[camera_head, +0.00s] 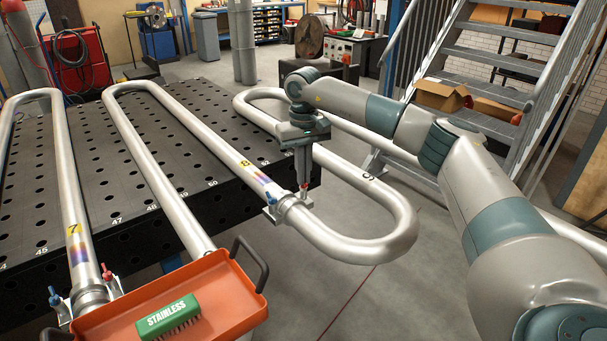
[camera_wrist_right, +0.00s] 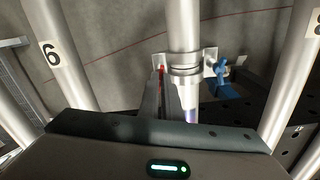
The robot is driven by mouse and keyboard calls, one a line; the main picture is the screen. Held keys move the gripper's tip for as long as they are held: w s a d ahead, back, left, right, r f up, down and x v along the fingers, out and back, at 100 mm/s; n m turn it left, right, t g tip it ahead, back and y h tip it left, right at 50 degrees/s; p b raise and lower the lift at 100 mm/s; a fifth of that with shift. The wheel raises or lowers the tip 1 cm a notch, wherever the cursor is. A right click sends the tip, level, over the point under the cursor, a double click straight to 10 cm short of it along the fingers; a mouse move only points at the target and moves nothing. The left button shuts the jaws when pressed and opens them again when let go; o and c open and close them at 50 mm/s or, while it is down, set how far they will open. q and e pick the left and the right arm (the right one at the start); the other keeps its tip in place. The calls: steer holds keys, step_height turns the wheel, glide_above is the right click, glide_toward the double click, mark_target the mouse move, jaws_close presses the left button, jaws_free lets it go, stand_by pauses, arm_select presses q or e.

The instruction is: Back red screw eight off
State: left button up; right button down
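The pipe marked 8 (camera_head: 205,133) runs across the black table to a clamp (camera_head: 287,205) near the table's edge, with purple-blue discolouration beside it. My right gripper (camera_head: 303,188) points down at the clamp's far side. In the right wrist view its two fingers (camera_wrist_right: 162,85) are close together, with the red screw (camera_wrist_right: 161,69) between their tips. They look shut on it. The fingers hide most of the screw. The blue screw (camera_wrist_right: 222,68) is on the clamp's other side; it also shows in the head view (camera_head: 271,199). My left gripper is not in view.
An orange tray (camera_head: 228,312) with a green "STAINLESS" brush (camera_head: 168,318) is at the front. Pipe 7 (camera_head: 72,205) has its own clamp with red (camera_head: 106,272) and blue screws. The loop marked 9 or 6 (camera_head: 375,249) juts over open floor. Metal stairs (camera_head: 490,60) stand behind.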

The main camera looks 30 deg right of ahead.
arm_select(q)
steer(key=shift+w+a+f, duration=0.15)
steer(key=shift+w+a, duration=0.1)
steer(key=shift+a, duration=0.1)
arm_select(e)
steer(key=shift+s+a+f+n, duration=0.1)
steer(key=shift+s+f+n, duration=0.1)
steer(key=shift+f+n, duration=0.4)
steer(key=shift+r, duration=0.15)
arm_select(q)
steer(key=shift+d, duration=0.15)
arm_select(e)
steer(key=c, duration=2)
jaws_free()
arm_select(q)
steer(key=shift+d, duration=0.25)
arm_select(e)
steer(key=shift+a+r, duration=0.1)
steer(key=shift+a, duration=0.05)
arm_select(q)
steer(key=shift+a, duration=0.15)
arm_select(e)
steer(key=shift+d, duration=0.2)
